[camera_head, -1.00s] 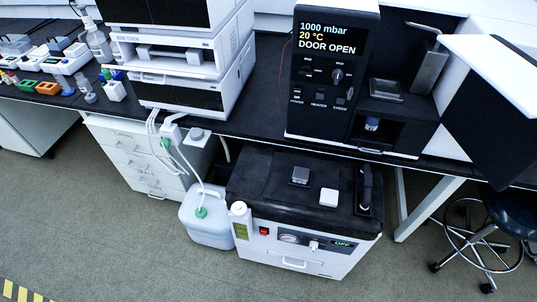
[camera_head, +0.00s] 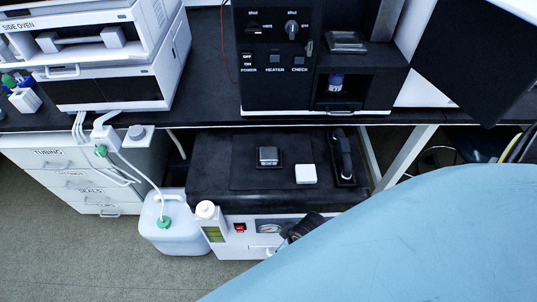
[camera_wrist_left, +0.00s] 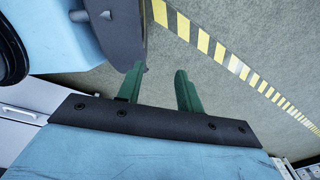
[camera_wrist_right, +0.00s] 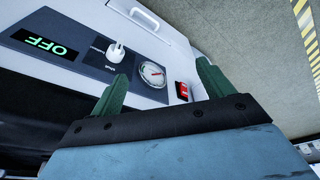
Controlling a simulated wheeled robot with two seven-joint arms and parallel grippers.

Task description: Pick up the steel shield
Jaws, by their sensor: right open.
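No piece is labelled as the steel shield. An upright steel plate (camera_head: 387,18) beside the black instrument, cut off by the top edge, may be it; I cannot tell for certain. A smaller grey metal block (camera_head: 268,155) sits on the black top of the low pump unit (camera_head: 215,180). My right gripper (camera_wrist_right: 163,70) is open and empty, its green fingers apart before the unit's front panel with the gauge. In the head view my blue right arm fills the lower right. My left gripper (camera_wrist_left: 158,75) is open and empty above the floor.
A white block (camera_head: 306,173) and a black handle-like part (camera_head: 344,158) are on the pump unit's top. A white jug (camera_head: 170,230) with tubing stands to its left. The bench edge (camera_head: 300,122) overhangs behind. The black instrument (camera_head: 275,70) stands on the bench.

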